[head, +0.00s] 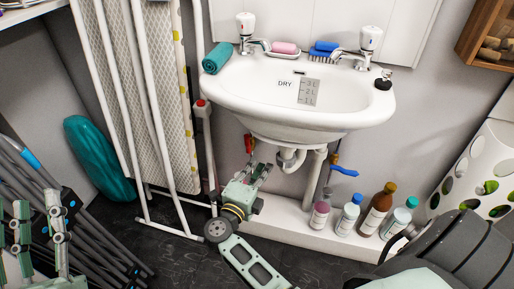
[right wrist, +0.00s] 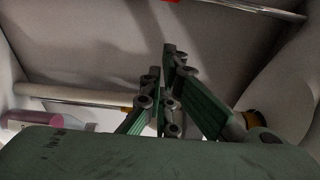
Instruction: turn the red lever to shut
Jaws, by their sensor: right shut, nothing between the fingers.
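The red lever (head: 249,143) sits on a pipe under the left part of the washbasin, hanging about upright. A red patch (right wrist: 170,1) shows at the top edge of the right wrist view, probably the same lever. My right gripper (head: 261,169) is just below and right of the lever, pointing up under the basin, apart from it as far as I can tell. In the right wrist view its fingers (right wrist: 162,60) are close together with nothing between them. My left gripper (head: 38,204) is at the far left, its fingers spread apart and empty, away from the basin.
The washbasin (head: 295,97) overhangs the lever, with a white drain trap (head: 290,158) to its right. A blue lever (head: 343,171) is further right. Several bottles (head: 375,210) line the ledge. A drying rack and ironing board (head: 150,90) stand left.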

